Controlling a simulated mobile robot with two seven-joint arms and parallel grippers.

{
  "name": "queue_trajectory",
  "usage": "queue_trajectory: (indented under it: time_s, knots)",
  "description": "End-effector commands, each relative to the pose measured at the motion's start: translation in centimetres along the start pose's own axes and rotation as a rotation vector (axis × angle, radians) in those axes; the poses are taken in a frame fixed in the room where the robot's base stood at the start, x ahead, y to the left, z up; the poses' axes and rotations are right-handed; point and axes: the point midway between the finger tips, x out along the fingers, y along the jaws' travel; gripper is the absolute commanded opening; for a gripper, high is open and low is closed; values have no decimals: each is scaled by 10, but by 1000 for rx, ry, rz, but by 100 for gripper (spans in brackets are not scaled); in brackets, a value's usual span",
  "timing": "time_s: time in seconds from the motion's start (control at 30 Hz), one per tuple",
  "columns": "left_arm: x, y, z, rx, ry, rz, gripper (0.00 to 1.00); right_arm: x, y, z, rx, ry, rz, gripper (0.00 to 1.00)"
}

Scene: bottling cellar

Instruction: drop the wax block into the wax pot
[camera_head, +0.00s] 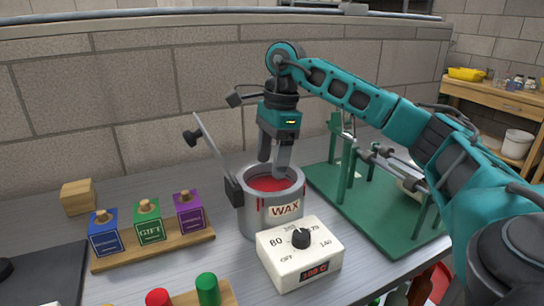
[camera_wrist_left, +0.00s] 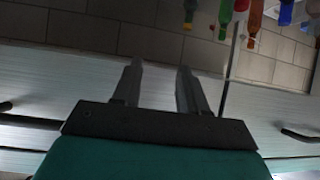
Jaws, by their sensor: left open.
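The grey wax pot (camera_head: 269,214), labelled WAX, stands open on the bench with red wax (camera_head: 270,183) inside and red drips at its rim. Its lid (camera_head: 213,148) is tilted up on the left side. My right gripper (camera_head: 273,168) points down over the pot's mouth, its fingers apart and nothing visible between them. My left gripper (camera_wrist_left: 160,75) shows only in the left wrist view, open and empty. I see no separate wax block in either view.
A white dial box (camera_head: 299,252) stands in front of the pot. A wooden rack (camera_head: 155,247) with blue, green and purple blocks is on the left, a tan block (camera_head: 78,197) behind it. A green-framed rig (camera_head: 375,205) stands right of the pot.

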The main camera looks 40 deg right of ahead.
Motion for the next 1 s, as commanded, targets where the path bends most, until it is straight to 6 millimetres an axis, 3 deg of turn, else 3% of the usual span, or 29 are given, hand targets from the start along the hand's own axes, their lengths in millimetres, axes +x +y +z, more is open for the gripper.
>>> queue_trajectory:
  time_s: [0.13, 0.47, 0.57, 0.9, 1.0]
  knots:
    - [0, -1, 2, 2, -4, -2, 43, 0, 0, 0, 0, 0, 0, 82]
    - [-1, -2, 5, 2, -11, -3, 43, -6, 0, 0, 0, -1, -1, 82]
    - [-2, -2, 2, 3, -9, -4, 43, -21, -1, 1, 0, -2, -3, 82]
    - [-16, -7, -13, 11, -4, -18, 43, -101, 0, 1, 1, 1, -3, 82]
    - [-21, -12, -11, 13, -12, -29, 43, -116, 0, 0, 1, 0, -3, 82]
